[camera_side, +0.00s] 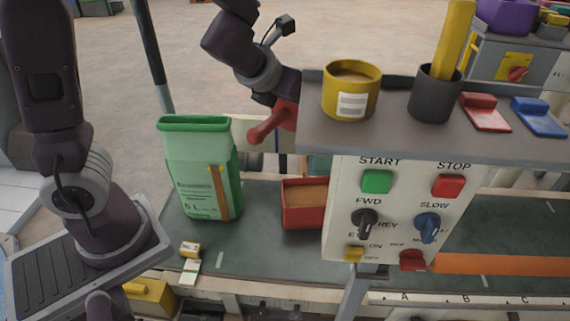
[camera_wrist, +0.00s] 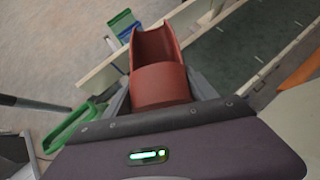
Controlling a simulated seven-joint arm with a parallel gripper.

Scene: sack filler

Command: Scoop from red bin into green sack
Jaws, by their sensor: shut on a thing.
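The green sack (camera_side: 203,180) stands upright with its mouth open on the dark work surface, left of centre in the side view; part of its green rim (camera_wrist: 72,128) shows at the left in the wrist view. The red bin (camera_side: 303,212), holding brown material, sits to its right, partly hidden by the control panel. My gripper (camera_wrist: 160,88) is shut on a red scoop (camera_wrist: 158,50). In the side view the scoop (camera_side: 272,123) is above the surface, between sack and bin and higher than the bin. The inside of the scoop's far end looks empty in the wrist view.
A control panel (camera_side: 400,205) with buttons and knobs stands at the right, in front of the bin. Its shelf (camera_side: 400,114) carries a yellow tub (camera_side: 351,92) and a dark cup (camera_side: 434,95).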

